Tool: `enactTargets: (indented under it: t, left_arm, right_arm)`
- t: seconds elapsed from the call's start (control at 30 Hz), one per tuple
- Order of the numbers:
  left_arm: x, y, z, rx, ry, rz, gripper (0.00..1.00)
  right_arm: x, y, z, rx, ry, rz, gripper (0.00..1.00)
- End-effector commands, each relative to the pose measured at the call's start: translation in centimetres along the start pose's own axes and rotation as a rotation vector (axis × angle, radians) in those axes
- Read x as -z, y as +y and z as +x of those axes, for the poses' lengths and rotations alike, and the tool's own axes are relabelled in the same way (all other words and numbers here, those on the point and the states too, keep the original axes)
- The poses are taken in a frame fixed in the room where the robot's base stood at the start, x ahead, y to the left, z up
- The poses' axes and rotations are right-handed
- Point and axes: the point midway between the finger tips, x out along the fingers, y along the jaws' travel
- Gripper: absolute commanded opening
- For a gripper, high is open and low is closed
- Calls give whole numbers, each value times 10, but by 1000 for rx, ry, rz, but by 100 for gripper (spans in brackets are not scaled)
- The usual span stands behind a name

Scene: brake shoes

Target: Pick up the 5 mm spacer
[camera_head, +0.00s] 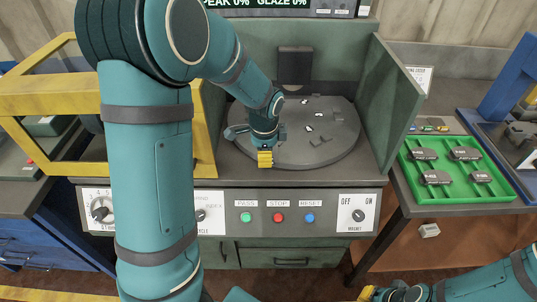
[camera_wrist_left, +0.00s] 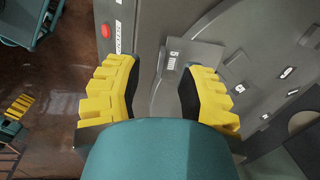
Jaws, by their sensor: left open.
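My left gripper (camera_head: 265,158) is over the front of the round grey plate (camera_head: 337,145) on the machine. In the left wrist view my left gripper (camera_wrist_left: 160,88) is open, with its yellow fingers apart. A flat grey piece with a tag reading 5 (camera_wrist_left: 172,61), seemingly the 5 mm spacer, lies between and just beyond the fingers. I cannot tell whether they touch it. In the head view the arm and gripper hide this piece. My right gripper (camera_head: 369,294) is at the bottom edge, low in front of the machine, with its jaws unclear.
Several small tagged pieces lie on the round plate. Green machine side walls (camera_head: 392,100) flank it. The front panel has buttons (camera_head: 278,217) and a magnet switch (camera_head: 358,215). A green tray (camera_head: 465,195) with several dark brake shoes stands right. A yellow frame (camera_head: 50,103) stands left.

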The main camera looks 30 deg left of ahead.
Motion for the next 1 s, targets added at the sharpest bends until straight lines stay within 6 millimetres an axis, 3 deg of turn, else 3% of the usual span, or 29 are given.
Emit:
enactTargets:
  t: [0.3, 0.57, 0.67, 0.7, 1.0]
  left_arm:
    - [-1, -3, 44, -2, -2, -1, 39]
    - [0, -3, 45, 0, 0, -1, 39]
    - [0, -3, 45, 0, 0, -1, 3]
    - [0, -3, 45, 0, 0, -1, 0]
    - [0, -3, 45, 0, 0, -1, 0]
  right_arm:
    - [2, 5, 14, 0, 7, -1, 0]
    - [2, 5, 13, 0, 7, -1, 0]
    - [2, 5, 13, 0, 7, -1, 0]
    - [2, 5, 13, 0, 7, -1, 0]
    - [2, 5, 14, 0, 7, -1, 0]
